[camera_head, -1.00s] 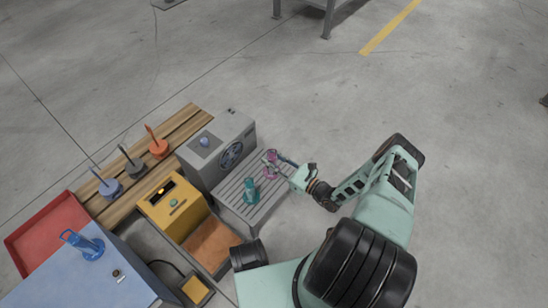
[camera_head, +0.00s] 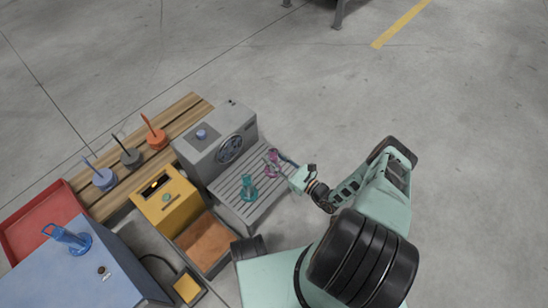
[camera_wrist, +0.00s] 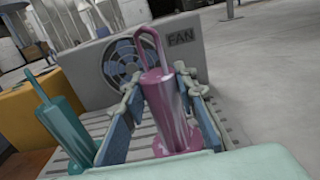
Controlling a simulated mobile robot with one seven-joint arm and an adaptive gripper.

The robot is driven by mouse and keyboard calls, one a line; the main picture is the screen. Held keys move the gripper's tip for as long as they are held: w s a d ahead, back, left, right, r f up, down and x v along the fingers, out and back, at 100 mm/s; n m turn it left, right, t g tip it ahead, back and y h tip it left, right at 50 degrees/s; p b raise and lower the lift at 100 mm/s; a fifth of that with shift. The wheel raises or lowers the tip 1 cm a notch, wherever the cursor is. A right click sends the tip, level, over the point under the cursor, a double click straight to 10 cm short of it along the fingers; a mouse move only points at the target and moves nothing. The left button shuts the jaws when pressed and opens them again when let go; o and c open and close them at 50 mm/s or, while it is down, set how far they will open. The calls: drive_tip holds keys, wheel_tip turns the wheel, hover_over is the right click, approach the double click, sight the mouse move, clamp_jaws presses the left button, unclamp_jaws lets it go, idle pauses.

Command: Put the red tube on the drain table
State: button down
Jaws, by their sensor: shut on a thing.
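A magenta-pink tube (camera_head: 272,163) with a loop on top is held in my gripper (camera_head: 279,161), over the far end of the grey slatted drain table (camera_head: 228,197). In the wrist view, the fingers of my gripper (camera_wrist: 160,97) are shut on both sides of the tube (camera_wrist: 170,118). Its round base is at the slats; I cannot tell whether it touches them. A teal tube (camera_head: 247,188) stands on the same table, to the left of the held one in the wrist view (camera_wrist: 66,128). An orange-red tube (camera_head: 155,138) stands on the wooden rack.
A grey fan box (camera_head: 215,142) stands directly behind the drain table. A yellow box (camera_head: 165,205) and a brown-filled bin (camera_head: 205,245) are to the left. Grey and blue tubes stand farther left, beside a red tray (camera_head: 40,220). The floor at right is clear.

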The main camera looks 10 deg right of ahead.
drive_tip(key=shift+f, duration=0.1)
drive_tip(key=c, duration=1.5)
unclamp_jaws()
drive_tip(key=shift+c, duration=0.2)
drive_tip(key=shift+r, duration=0.2)
